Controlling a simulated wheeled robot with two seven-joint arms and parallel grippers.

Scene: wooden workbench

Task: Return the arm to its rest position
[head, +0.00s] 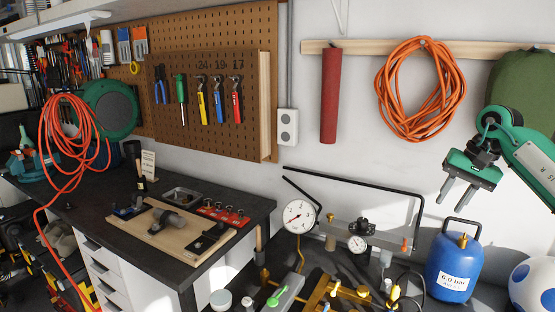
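My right gripper (458,194) is at the right of the head view, on a green and grey arm that comes in from the right edge. Its two grey fingers point down and are apart, with nothing between them. My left gripper and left arm do not show.
A dark workbench (257,207) with a wooden board (126,224) stands at left. Below my gripper, a dial gauge (298,216), a black bar frame and brass fittings crowd the lower right. An orange cable coil (384,84) hangs behind. The air left of the gripper is clear.

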